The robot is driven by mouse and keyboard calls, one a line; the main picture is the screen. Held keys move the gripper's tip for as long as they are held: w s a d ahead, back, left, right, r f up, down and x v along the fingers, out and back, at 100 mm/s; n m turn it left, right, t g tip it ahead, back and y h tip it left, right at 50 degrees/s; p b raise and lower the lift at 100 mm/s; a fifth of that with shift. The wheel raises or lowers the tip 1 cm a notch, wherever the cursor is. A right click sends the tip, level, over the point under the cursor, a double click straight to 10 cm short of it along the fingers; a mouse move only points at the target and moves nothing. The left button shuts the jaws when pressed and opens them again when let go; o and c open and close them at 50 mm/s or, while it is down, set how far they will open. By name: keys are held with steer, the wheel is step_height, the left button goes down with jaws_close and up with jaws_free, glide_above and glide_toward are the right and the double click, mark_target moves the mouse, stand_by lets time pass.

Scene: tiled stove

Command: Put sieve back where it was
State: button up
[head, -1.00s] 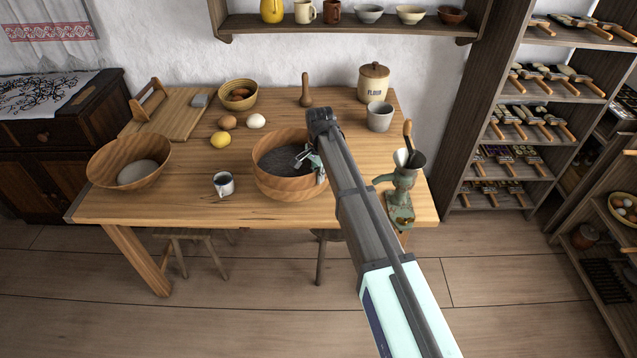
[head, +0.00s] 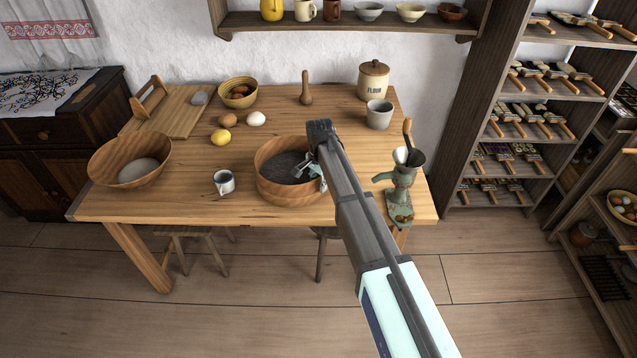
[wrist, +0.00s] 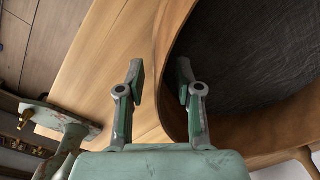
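The sieve (head: 275,186), a round wooden hoop with a dark mesh bottom, appears to rest upright on the table (head: 150,207), near its front edge. Its dark mesh (wrist: 250,55) fills the right of the wrist view. My gripper (head: 314,170) is at the sieve's right side. In the wrist view, my gripper (wrist: 160,80) has its fingers apart, straddling the sieve's rim, one outside and one over the inside. A gap shows between the fingers, and neither clearly presses on the wall. In the head view, my arm partly hides the fingers.
A green grinder (head: 401,190) stands close on the right of my gripper. A small mug (head: 224,183) is just left of the sieve. A large wooden bowl (head: 115,170) is at the far left. A lemon (head: 220,138), eggs (head: 256,119) and a flour jar (head: 373,82) stand farther back.

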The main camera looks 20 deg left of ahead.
steer(key=shift+r, duration=0.1)
step_height(320, 180, up, 12)
steer(key=b, duration=0.3)
steer(key=shift+s+d+r, duration=0.1)
stand_by(0.3)
steer(key=shift+n, duration=0.8)
steer(key=s+d+f, duration=0.1)
steer(key=d+f, duration=0.2)
steer(key=d, duration=0.1)
steer(key=s+d+f, duration=0.1)
steer(key=d+f, duration=0.3)
steer(key=d, duration=0.1)
steer(key=s+d+f, duration=0.2)
steer(key=d+f, duration=0.2)
steer(key=d, duration=0.1)
steer(key=s+d+f+n, duration=0.2)
steer(key=s+d+f, duration=0.6)
steer(key=s+d, duration=0.3)
steer(key=s+d+f+n, duration=0.2)
steer(key=s+d+f, duration=0.7)
steer(key=d, duration=0.5)
steer(key=s+f+g, duration=0.3)
steer(key=s+f, duration=0.5)
steer(key=s, duration=0.6)
steer(key=s+f+g, duration=0.3)
steer(key=s+f, duration=0.6)
steer(key=s, duration=0.5)
steer(key=shift+a+g, duration=0.3)
steer(key=shift+g, duration=0.1)
